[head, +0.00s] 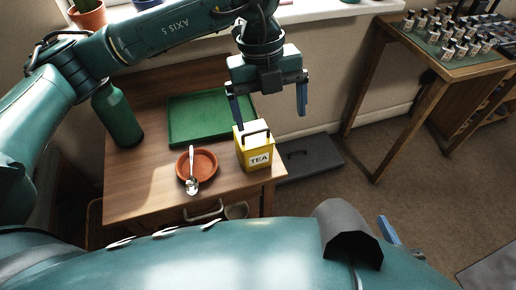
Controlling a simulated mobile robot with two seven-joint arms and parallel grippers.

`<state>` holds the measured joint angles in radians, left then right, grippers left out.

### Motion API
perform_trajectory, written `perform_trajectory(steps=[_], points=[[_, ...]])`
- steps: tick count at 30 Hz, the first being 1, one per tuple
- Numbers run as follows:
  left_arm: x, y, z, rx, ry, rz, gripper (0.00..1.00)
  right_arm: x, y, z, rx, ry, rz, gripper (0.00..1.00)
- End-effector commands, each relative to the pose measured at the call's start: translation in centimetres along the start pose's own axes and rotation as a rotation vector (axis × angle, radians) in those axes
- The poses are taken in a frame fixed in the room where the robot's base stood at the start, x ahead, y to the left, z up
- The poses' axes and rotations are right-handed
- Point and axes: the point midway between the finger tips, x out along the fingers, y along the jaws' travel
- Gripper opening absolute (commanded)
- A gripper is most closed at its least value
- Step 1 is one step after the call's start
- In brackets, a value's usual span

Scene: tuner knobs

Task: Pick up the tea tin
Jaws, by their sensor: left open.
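The yellow tea tin (254,157) stands upright near the right front of the small wooden table, with a white TEA label and a dark handle on top. My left gripper (270,116) is open and points down above and behind the tin. Its left finger ends by the tin's upper left corner, and its right finger hangs well to the right of the tin. I cannot tell whether the left finger touches it. A blue finger of my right gripper (390,232) shows at the lower right; the rest is hidden behind my own body.
A terracotta saucer (207,158) with a spoon (192,183) lies left of the tin. A green tray (185,137) lies behind, and a green bottle (118,118) stands at the left. A high table (455,72) with small bottles stands at the right.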

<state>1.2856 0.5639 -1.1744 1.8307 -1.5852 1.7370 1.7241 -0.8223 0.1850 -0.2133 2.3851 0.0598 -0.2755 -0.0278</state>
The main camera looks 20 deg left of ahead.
Motion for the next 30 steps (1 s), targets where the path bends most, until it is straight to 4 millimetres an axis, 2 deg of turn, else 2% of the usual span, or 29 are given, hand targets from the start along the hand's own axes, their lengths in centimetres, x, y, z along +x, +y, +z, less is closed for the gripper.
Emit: perform_trajectory(steps=[1, 3, 7, 15, 18, 26, 30], points=[[-0.5, 0.8, 1.5, -0.044, -0.074, 0.034, 0.94, 0.1, 0.0, 0.4, 0.0, 0.005, 0.0, 0.36], [-1.3, 1.5, 2.7, -0.09, -0.141, 0.069, 0.94, 0.0, 0.0, 0.4, 0.001, 0.011, -0.001, 0.36], [-1.1, 2.2, 3.6, -0.125, -0.185, 0.094, 0.94, 0.0, 0.0, 0.3, -0.001, 0.014, -0.002, 0.36], [3.8, 2.7, 4.4, -0.125, -0.181, 0.094, 0.94, 0.4, -0.1, 0.9, -0.016, 0.007, -0.008, 0.36], [5.1, 2.8, 4.6, -0.124, -0.181, 0.092, 0.94, 0.5, -0.2, 1.0, -0.02, 0.005, -0.009, 0.36], [6.5, 3.1, 4.8, -0.122, -0.181, 0.091, 0.94, 0.6, -0.2, 1.2, -0.024, 0.003, -0.011, 0.36], [8.4, 3.6, 4.9, -0.122, -0.18, 0.093, 0.94, 0.7, -0.2, 1.4, -0.028, 0.002, -0.011, 0.36]])
